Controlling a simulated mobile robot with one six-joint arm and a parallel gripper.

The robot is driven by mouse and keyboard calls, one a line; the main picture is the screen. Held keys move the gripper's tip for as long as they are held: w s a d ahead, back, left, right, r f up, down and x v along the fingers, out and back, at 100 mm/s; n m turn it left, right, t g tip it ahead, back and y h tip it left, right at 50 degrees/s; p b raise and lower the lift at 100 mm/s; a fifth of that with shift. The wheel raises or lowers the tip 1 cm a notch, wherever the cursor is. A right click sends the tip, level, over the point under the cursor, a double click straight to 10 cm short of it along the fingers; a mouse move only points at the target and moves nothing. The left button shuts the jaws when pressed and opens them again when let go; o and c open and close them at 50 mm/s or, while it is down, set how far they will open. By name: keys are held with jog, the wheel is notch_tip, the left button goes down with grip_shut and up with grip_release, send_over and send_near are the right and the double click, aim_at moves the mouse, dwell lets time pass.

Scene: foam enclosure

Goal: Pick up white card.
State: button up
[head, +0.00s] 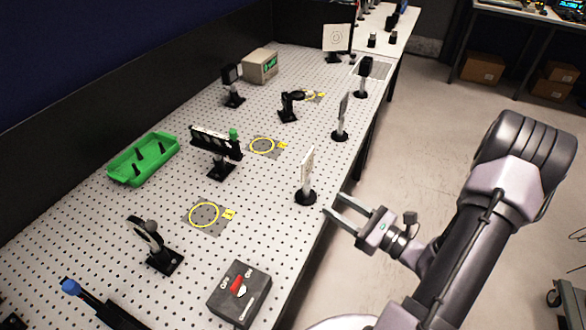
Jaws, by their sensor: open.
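A thin white card (307,163) stands upright on a round black base near the right edge of the perforated table, seen nearly edge-on. A similar thin pale plate (343,106) on a black base stands farther back. A white square card with a ring mark (337,38) faces me at the far end. I cannot tell for sure which is the task's white card. My gripper (332,203) is open and empty, just right of the nearest card's base and apart from it, by the table's right edge. Its fingers point left.
The perforated table (120,220) also holds a green tray (143,158), a black holder (216,143), a grey switch box (239,293) and yellow rings (204,215). A dark wall (90,120) runs along the left. Open floor (430,140) lies right.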

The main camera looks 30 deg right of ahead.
aim_at(306, 187)
jog(key=b+x, duration=0.1)
jog(key=x, duration=0.7)
jog(key=shift+s+a+b, duration=0.1)
jog(key=shift+b, duration=0.2)
jog(key=x, duration=0.2)
jog(key=b+x, duration=0.1)
jog(key=x, duration=0.1)
jog(key=r+x, duration=0.1)
jog(key=x, duration=0.1)
jog(key=shift+w+d, duration=0.2)
jog(key=shift+d, duration=0.15)
grip_shut()
